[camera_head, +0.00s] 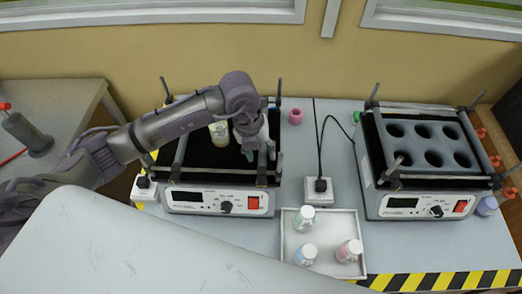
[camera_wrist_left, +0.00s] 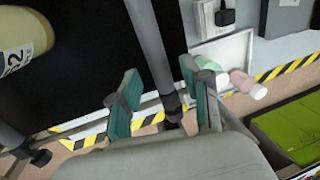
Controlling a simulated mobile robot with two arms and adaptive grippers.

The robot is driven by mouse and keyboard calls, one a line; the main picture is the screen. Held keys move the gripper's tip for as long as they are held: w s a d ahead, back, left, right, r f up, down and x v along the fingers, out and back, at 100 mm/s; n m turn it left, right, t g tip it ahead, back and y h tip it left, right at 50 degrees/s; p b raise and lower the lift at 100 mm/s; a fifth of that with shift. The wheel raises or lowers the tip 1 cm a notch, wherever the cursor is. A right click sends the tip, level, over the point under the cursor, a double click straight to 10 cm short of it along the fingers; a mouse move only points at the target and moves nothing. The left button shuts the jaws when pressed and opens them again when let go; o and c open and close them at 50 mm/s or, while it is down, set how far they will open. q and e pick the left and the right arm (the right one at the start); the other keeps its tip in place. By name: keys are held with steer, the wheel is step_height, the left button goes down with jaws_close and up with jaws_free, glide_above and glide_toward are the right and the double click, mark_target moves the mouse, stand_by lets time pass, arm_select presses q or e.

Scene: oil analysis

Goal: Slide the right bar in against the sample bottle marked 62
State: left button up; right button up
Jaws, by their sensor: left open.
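The sample bottle (camera_head: 219,133) stands on the black platform of the left shaker, with a pale yellow body. My left gripper (camera_head: 249,151) is over the right part of this platform, to the right of the bottle. In the left wrist view its teal finger pads (camera_wrist_left: 160,98) are apart, with the grey right bar (camera_wrist_left: 153,50) running between them. I cannot tell whether either pad touches the bar. The arm hides part of the platform.
A white tray (camera_head: 285,240) with several capped bottles sits in front. The right shaker (camera_head: 404,203) carries a grey block with round holes. A pink cap-like ring (camera_head: 295,116) and a black cable lie between the shakers. Black-yellow tape (camera_head: 440,281) marks the table's front edge.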

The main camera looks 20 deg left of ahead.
arm_select(q)
steer(key=shift+d+f, duration=0.1)
steer(key=shift+f, duration=0.5)
arm_select(e)
steer(key=shift+s+r, duration=0.1)
steer(key=shift+s, duration=0.35)
